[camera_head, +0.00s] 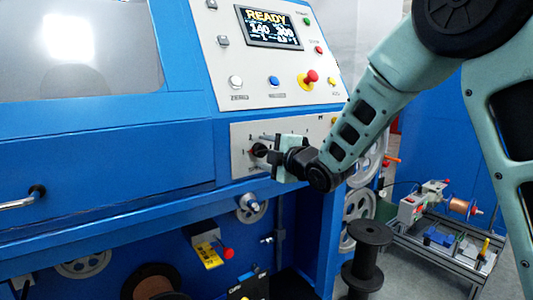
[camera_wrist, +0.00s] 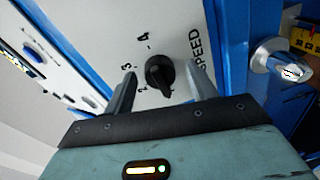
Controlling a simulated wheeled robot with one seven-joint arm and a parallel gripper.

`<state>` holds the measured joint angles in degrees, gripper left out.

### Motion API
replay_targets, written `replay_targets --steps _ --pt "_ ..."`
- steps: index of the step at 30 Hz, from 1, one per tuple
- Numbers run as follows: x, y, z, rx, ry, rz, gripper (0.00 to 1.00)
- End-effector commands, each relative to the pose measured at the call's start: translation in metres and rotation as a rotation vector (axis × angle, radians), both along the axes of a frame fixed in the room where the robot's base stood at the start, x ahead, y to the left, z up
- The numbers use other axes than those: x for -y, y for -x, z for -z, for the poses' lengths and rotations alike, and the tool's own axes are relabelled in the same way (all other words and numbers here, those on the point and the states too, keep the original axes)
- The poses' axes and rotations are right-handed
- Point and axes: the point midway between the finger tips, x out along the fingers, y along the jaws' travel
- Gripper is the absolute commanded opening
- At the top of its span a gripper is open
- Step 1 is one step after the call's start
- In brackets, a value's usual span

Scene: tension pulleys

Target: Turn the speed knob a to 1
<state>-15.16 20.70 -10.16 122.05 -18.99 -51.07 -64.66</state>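The speed knob (camera_wrist: 158,71) is black and round with a raised grip, on a pale panel (camera_wrist: 185,20) marked SPEED. The digits 3 and 4 show beside it in the wrist view; another mark is partly hidden near the left finger. I cannot read for sure which number it points to. My gripper (camera_wrist: 162,78) is open, with one finger on each side of the knob and gaps visible. In the head view the knob (camera_head: 258,150) shows just left of my gripper (camera_head: 273,152), which faces the lower panel.
A blue cover with a handle (camera_head: 22,201) lies left. Pulleys and a black spool (camera_head: 367,255) sit below. A silver round part (camera_wrist: 275,55) is right in the wrist view.

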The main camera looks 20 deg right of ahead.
Motion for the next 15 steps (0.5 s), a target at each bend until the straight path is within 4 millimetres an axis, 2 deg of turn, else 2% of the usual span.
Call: replay_targets --steps 8,11,15 --pt "0.002 0.004 -0.001 0.0 -0.001 0.001 0.57" --pt "0.006 0.014 -0.002 0.0 -0.001 0.002 0.57" --pt "0.016 0.041 -0.004 0.0 -0.001 0.002 0.57"
